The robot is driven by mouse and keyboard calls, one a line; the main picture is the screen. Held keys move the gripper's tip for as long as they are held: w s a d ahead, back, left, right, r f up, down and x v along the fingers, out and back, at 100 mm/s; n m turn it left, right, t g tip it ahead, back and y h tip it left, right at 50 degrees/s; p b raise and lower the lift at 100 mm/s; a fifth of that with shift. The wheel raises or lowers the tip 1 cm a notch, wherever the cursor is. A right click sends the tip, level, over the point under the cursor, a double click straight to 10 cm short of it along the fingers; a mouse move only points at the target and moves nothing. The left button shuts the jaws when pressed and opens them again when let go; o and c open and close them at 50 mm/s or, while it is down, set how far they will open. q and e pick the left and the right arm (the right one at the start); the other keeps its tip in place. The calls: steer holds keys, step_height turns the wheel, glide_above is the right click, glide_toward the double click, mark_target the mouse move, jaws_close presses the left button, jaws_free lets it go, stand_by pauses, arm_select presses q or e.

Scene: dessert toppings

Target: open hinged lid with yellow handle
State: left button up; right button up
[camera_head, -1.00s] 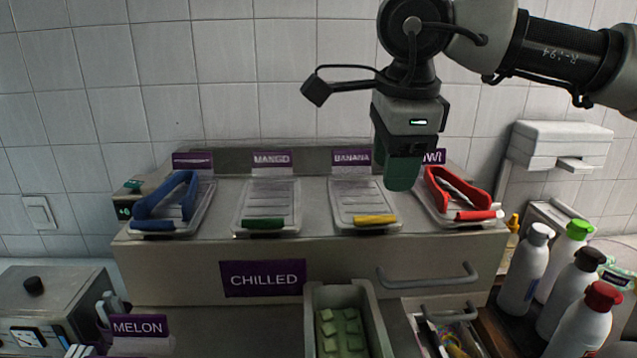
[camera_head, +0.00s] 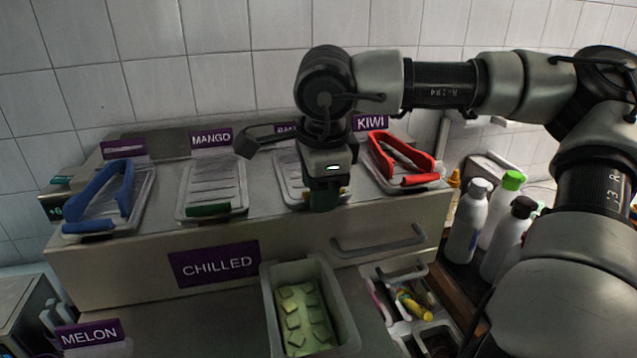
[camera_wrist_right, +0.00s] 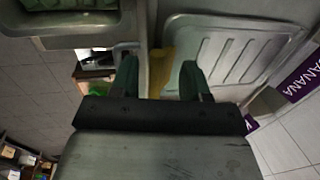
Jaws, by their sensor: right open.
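The clear hinged lid (camera_head: 290,188) under the banana label is shut and lies flat on the chilled counter top, partly behind my right gripper in the head view. The lid (camera_wrist_right: 235,52) also shows in the right wrist view, with its yellow handle (camera_wrist_right: 160,72) along the near edge. My right gripper (camera_head: 321,207) hangs over the front of this lid and hides the handle in the head view. In the right wrist view my right gripper (camera_wrist_right: 160,75) is open, its dark green fingers on either side of the yellow handle; contact cannot be told. My left gripper is not in view.
A green-handled lid (camera_head: 212,190) lies to the left, a blue tong (camera_head: 105,195) further left, and a red tong (camera_head: 400,158) close on the right. A bin of green cubes (camera_head: 265,300) stands in front. Several bottles (camera_head: 467,222) stand at the right.

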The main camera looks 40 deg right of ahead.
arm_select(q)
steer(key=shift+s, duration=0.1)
arm_select(e)
steer(key=shift+f, duration=0.1)
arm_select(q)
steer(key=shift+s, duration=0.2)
arm_select(e)
jaws_close()
